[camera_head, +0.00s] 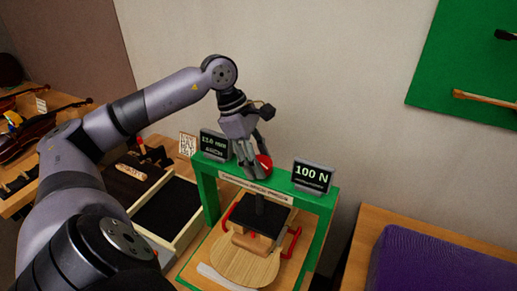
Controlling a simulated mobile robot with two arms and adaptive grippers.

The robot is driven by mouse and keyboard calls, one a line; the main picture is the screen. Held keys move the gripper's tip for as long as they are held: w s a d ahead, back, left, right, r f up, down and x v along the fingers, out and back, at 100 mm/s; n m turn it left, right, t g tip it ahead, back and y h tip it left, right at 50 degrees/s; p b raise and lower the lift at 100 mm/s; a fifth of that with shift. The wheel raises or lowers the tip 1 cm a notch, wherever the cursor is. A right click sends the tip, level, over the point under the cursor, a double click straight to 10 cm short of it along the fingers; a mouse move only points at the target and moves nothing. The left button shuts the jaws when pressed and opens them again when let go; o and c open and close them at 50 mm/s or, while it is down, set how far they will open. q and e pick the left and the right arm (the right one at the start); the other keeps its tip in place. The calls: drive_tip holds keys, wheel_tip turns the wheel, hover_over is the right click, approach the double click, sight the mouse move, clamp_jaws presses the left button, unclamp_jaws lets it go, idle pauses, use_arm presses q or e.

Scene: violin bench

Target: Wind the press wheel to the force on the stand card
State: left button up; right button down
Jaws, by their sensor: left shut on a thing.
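A green press frame (328,217) stands on the bench. Its press wheel (265,162), with red showing, is on the top crossbar. My left gripper (255,168) reaches down from above and is shut on the wheel, hiding much of it. A dark card or display (312,176) reading "100 N" stands at the right of the crossbar. Another dark display (214,145) stands at the left; its text looks like "13.0 mm" but is small. Below the crossbar, a dark press plate (262,217) sits over a wooden block and a pale round wooden plate (238,264). My right gripper is out of view.
A small white patterned card (187,145) stands behind the press at left. A wooden drawer with a dark lining (168,211) is left of the press. Violins (40,125) lie far left. A purple case (440,262) lies on the right table.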

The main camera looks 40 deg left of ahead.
use_arm(q)
drive_tip(key=o, duration=1.2)
drive_tip(key=shift+c, duration=0.2)
drive_tip(key=v, duration=1.2)
idle(0.6)
